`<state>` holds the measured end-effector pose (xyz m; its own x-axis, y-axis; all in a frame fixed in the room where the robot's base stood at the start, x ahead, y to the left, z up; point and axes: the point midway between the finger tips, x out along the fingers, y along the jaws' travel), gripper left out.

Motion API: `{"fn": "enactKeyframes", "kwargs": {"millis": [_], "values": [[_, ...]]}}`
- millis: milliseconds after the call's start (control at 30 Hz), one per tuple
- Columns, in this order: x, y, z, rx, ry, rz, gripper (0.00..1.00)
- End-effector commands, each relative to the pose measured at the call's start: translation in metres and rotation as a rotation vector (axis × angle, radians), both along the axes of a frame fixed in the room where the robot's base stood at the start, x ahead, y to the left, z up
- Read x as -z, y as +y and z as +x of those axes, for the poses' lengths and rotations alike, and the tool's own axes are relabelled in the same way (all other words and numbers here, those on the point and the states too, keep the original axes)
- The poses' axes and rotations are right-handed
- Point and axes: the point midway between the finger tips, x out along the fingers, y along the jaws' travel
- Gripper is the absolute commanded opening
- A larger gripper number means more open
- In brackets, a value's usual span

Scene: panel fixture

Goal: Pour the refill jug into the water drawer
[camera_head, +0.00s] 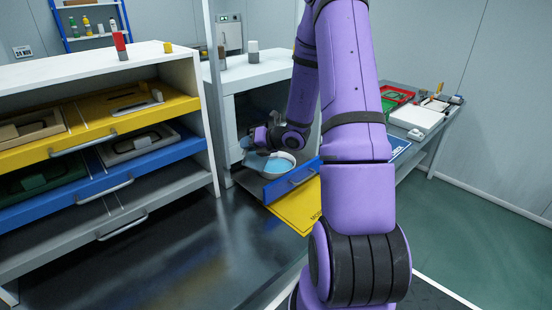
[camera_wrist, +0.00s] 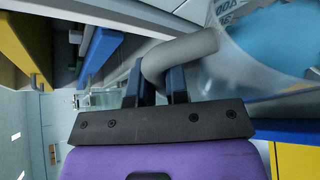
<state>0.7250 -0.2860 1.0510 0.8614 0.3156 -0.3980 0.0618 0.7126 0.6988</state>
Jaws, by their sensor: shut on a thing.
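The refill jug (camera_head: 280,166) is a pale, partly see-through round vessel with light blue water inside. It is just behind the blue drawer front, over the drawer; I cannot tell whether it touches it or how far it tilts. My gripper (camera_head: 262,138) is at the jug's far left side. In the wrist view its two blue fingers (camera_wrist: 160,87) are shut on the jug's thick grey handle, with the jug (camera_wrist: 275,45) at upper right. The drawer's inside is mostly hidden.
A yellow lettered panel (camera_head: 298,208) lies below the drawer. A shelf unit with yellow, blue and grey drawers (camera_head: 100,140) stands at left. A table with trays and a white box (camera_head: 418,117) is behind my arm. The dark floor between is clear.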

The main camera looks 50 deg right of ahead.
Motion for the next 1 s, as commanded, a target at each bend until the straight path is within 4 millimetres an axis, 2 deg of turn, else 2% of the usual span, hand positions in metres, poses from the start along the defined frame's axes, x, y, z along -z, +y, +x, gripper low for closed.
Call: {"fn": "enactKeyframes", "kwargs": {"millis": [1000], "values": [[-0.014, -0.007, 0.002, 0.000, 0.017, 0.095, 0.00]]}}
